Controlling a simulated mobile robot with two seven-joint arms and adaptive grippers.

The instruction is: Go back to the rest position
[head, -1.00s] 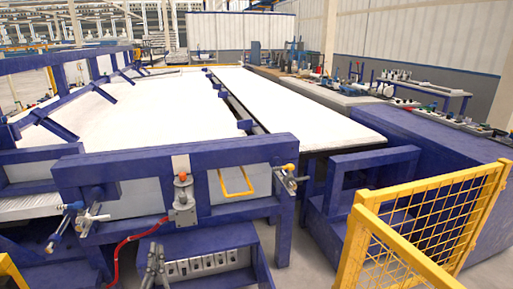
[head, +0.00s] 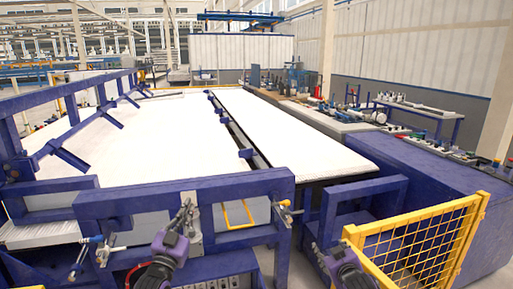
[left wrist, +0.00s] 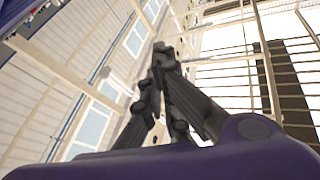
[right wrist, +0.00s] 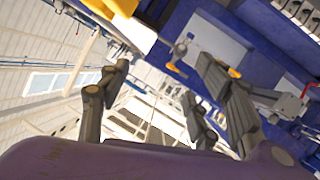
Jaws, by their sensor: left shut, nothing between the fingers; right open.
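My left gripper (head: 187,212) points upward in front of the blue machine frame in the head view, over part of its front beam. Its fingers meet at the tips in the left wrist view (left wrist: 160,48), with nothing between them. My right gripper (head: 322,252) is low in the head view, left of the yellow mesh fence. In the right wrist view (right wrist: 160,72) its fingers are spread apart and empty. No pipe shows in either gripper.
The blue frame (head: 245,187) stands close ahead, with a long white table surface (head: 120,135) behind it. A yellow mesh fence (head: 425,240) is at the lower right. A blue bench (head: 435,185) with small items stands behind the fence. The right wrist view shows blue structure near the fingers.

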